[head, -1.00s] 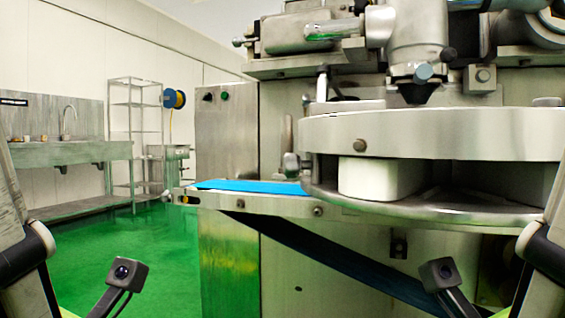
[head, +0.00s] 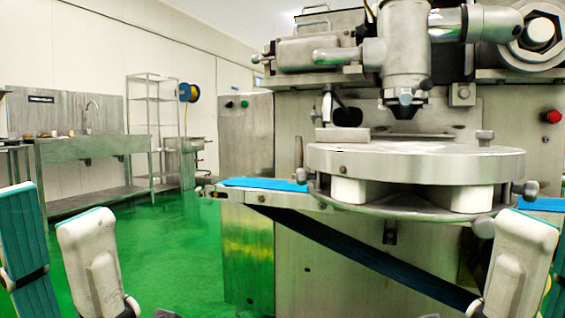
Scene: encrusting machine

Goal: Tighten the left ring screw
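The encrusting machine (head: 245,145) has a round metal ring or turntable (head: 415,165) at its front. A small grey knob (head: 303,175) sits at the ring's left edge, beside the blue belt; it looks like the left ring screw, but its tightness cannot be seen. A similar knob (head: 530,188) is at the right edge. My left gripper (head: 50,200) is at lower left, its white, teal-padded fingers spread apart and empty, well away from the knob. My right gripper (head: 547,232) is at lower right, partly cut off by the frame, its fingers apart.
The blue belt (head: 260,184) sticks out left of the ring. A nozzle head (head: 405,60) hangs above the ring. A red button (head: 552,117) is at right. A sink bench (head: 80,150) and a rack (head: 152,120) stand far left. The green floor (head: 165,240) between is clear.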

